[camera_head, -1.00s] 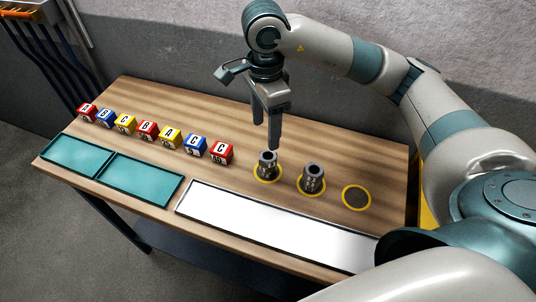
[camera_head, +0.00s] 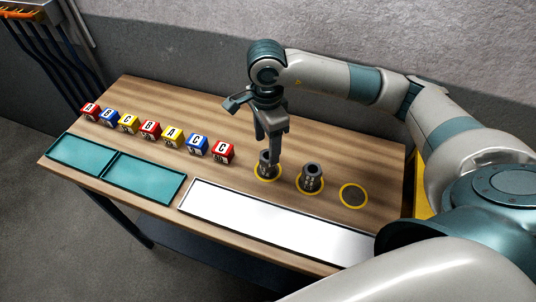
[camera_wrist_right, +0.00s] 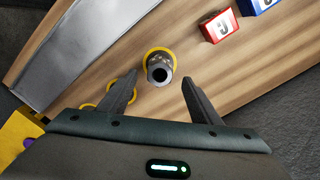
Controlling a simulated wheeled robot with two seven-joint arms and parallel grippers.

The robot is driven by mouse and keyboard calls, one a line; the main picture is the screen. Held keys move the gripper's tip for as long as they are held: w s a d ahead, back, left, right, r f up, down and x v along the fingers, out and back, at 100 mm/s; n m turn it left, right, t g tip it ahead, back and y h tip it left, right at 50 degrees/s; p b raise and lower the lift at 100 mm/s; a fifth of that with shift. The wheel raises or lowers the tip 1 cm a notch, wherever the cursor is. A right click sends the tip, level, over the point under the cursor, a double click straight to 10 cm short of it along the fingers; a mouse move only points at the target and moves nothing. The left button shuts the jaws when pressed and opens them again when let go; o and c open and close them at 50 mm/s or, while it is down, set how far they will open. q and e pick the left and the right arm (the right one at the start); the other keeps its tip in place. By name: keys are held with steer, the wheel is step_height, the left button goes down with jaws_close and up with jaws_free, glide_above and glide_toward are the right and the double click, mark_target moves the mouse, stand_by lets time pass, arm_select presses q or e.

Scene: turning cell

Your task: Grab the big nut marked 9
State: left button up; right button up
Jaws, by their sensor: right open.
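Two dark grey nuts stand on the wooden table inside yellow rings. The left nut (camera_head: 264,167) is just below my right gripper (camera_head: 274,158), which partly covers it. The right nut (camera_head: 311,177) stands apart from the gripper. Their markings are too small to read for certain, so I cannot tell which is marked 9. In the right wrist view one nut (camera_wrist_right: 159,68) shows its round hole, ahead of the open, empty fingers of my right gripper (camera_wrist_right: 160,100). My left gripper is not in view.
A row of red, blue and yellow lettered cubes (camera_head: 150,131) lies to the left. Two teal trays (camera_head: 146,178) and a long white tray (camera_head: 270,218) line the front edge. An empty yellow-ringed dark spot (camera_head: 354,195) is at the right.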

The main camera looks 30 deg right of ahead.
steer(key=f+p, duration=0.1)
steer(key=f, duration=0.1)
steer(key=shift+d+f+p, duration=0.2)
steer(key=shift+f+p, duration=0.15)
steer(key=shift+f, duration=0.6)
steer(key=c, duration=1.3)
